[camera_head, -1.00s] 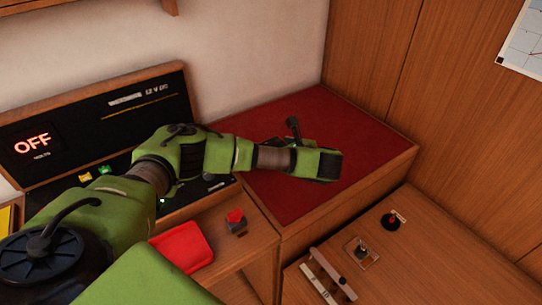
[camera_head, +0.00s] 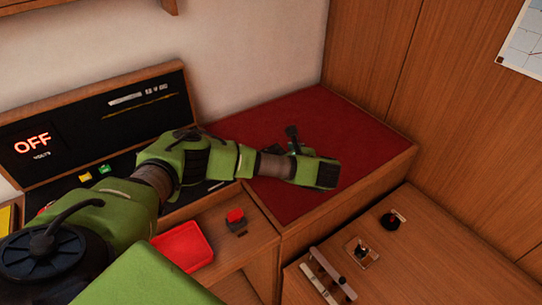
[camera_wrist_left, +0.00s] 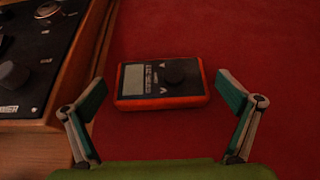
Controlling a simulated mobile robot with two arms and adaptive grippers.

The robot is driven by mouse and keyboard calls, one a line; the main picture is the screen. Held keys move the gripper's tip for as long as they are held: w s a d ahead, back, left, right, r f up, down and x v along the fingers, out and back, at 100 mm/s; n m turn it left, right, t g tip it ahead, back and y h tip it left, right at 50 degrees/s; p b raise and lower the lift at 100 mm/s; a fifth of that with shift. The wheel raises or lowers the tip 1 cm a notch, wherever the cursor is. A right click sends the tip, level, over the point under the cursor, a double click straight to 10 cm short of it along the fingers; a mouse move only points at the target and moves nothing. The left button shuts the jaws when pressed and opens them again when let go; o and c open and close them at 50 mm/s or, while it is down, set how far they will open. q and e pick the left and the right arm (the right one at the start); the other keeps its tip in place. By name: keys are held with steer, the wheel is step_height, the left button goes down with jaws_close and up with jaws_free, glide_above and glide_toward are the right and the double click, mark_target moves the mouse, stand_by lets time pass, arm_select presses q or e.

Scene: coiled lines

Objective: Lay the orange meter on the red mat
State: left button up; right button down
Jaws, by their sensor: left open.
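The orange meter (camera_wrist_left: 160,80), with a grey display and a dark round knob, lies face up on the red mat (camera_wrist_left: 260,40) in the left wrist view. My left gripper (camera_wrist_left: 163,88) is open, its two fingers apart on either side of the meter's near end, with gaps between. In the head view the red mat (camera_head: 350,120) covers the raised wooden surface in the corner, and my left wrist is over it. My right gripper is not in view.
A black control panel (camera_head: 150,110) with an OFF display stands at the left. A red tray (camera_head: 183,246) and a small red-topped block (camera_head: 236,217) are on the wooden desk. A lower wooden top (camera_head: 430,255) carries switches and a rail. The mat's far part is clear.

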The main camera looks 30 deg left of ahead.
arm_select(q)
steer(key=b+v, duration=0.1)
steer(key=v, duration=0.4)
steer(key=shift+d+r+b, duration=0.15)
steer(key=shift+d+b, duration=0.1)
steer(key=shift+b, duration=0.05)
steer(key=p+v, duration=0.4)
steer(key=v, duration=0.1)
steer(key=shift+s+d+r, duration=0.1)
steer(key=shift+d+r, duration=0.05)
steer(key=shift+r, duration=0.25)
steer(key=shift+s+d+p, duration=0.25)
steer(key=shift+d+p, duration=0.2)
steer(key=shift+p, duration=0.05)
